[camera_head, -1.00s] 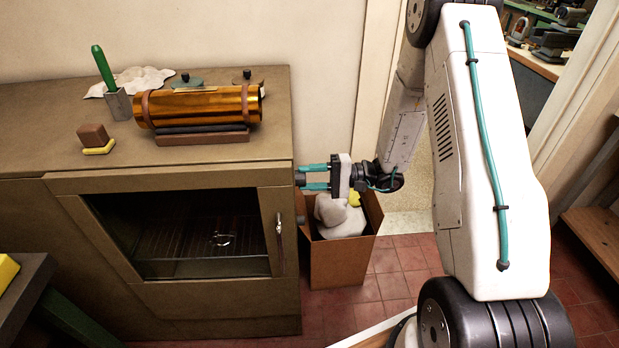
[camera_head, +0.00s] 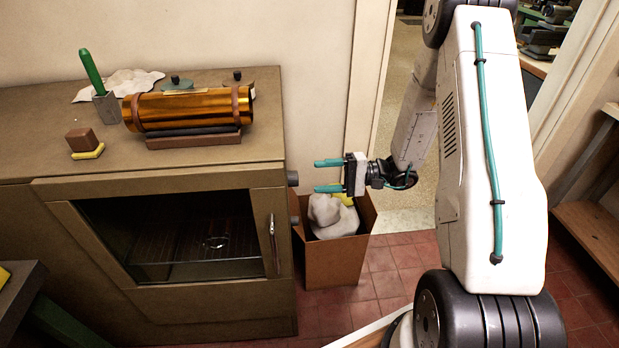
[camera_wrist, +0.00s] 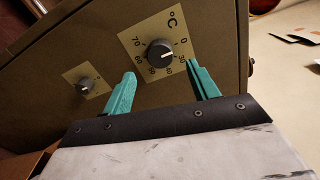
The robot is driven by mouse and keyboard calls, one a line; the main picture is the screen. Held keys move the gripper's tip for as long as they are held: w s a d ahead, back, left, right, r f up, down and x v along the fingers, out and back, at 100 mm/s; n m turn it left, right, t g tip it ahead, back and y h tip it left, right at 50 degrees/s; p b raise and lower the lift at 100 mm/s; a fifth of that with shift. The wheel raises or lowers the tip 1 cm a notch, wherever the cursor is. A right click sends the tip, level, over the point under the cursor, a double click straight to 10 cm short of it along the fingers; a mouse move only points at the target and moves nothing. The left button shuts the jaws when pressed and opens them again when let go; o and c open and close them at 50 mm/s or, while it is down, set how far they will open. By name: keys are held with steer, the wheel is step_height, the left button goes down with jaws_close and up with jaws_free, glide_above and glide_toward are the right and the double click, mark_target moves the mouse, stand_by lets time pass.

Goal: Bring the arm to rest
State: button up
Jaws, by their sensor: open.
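My gripper (camera_head: 328,176) is open and empty, with its two teal fingers apart. It is to the right of the brown cabinet (camera_head: 170,294), above a box on the floor. In the wrist view, the fingers (camera_wrist: 162,82) point at the cabinet's side panel. A large black temperature knob (camera_wrist: 160,53) on a cream dial plate marked in °C shows between and beyond the fingertips. A smaller knob (camera_wrist: 86,86) is to its left. In the head view, a dark knob (camera_head: 292,179) sticks out from the cabinet's right side, with a gap between it and my fingertips.
An open brown box (camera_head: 335,264) holding pale cloth (camera_head: 332,215) stands below my gripper. On the cabinet top are an amber cylinder (camera_head: 185,109) in a cradle, a green-handled tool (camera_head: 92,70) and a brown block (camera_head: 81,139). A doorway is behind my arm.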

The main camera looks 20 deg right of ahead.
steer(key=shift+v, duration=0.95)
steer(key=s+a+m+g+h, duration=0.1)
steer(key=s+a+m+g, duration=0.1)
steer(key=s+g, duration=0.3)
steer(key=s+a+r+n+h, duration=0.2)
steer(key=s+r+n+h, duration=0.5)
steer(key=s+r+h, duration=0.9)
steer(key=s+r, duration=0.6)
steer(key=r, duration=0.1)
steer(key=shift+s+a+n+t, duration=0.25)
steer(key=shift+a+n+t, duration=0.05)
steer(key=shift+a+t, duration=0.1)
